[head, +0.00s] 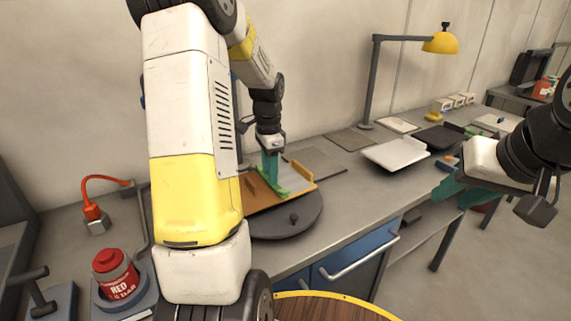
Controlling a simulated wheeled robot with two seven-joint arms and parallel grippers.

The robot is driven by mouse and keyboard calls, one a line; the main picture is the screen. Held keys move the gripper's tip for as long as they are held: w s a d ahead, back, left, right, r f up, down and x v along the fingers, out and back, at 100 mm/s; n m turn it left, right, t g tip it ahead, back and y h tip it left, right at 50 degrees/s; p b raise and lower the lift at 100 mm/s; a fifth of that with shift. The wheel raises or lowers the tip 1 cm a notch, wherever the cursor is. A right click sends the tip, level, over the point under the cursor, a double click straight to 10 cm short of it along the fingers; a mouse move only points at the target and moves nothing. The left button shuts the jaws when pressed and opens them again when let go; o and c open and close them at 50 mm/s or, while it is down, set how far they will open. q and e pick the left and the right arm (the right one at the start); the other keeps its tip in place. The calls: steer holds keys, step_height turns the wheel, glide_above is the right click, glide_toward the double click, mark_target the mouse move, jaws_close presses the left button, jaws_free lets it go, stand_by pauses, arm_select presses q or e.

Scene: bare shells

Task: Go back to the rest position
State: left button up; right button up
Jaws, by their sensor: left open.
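My left arm comes down through the left half of the head view. Its gripper (271,170), with teal fingers, points down over an orange-brown tray (262,203) and is open. A bright green piece (268,192) shows at the fingertips; I cannot tell whether they touch it. The tray sits on a dark round turntable (290,222). My right gripper (450,188), also with teal fingers, hangs at the right in front of the bench, seen from the side. Its jaw gap is hidden.
The grey bench (350,195) runs along the wall. It bears a white tray (396,153), a black tray (441,137) and a yellow lamp (440,42). A red can (114,272) stands at lower left. A wooden round top (330,308) lies at the bottom.

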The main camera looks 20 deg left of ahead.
arm_select(q)
step_height(320, 180, up, 7)
steer(key=shift+r, duration=0.4)
steer(key=s+d+r+n+t+h, duration=0.1)
steer(key=s+d+r+n+t, duration=0.2)
steer(key=s+d, duration=0.3)
steer(key=s+d+r+n+t+h, duration=0.1)
steer(key=s+d+r+n+t, duration=0.2)
steer(key=s, duration=1.2)
step_height(320, 180, up, 2)
steer(key=d+n, duration=0.3)
steer(key=shift+s+r+n, duration=0.15)
steer(key=shift+r+n, duration=0.05)
steer(key=shift+n, duration=0.1)
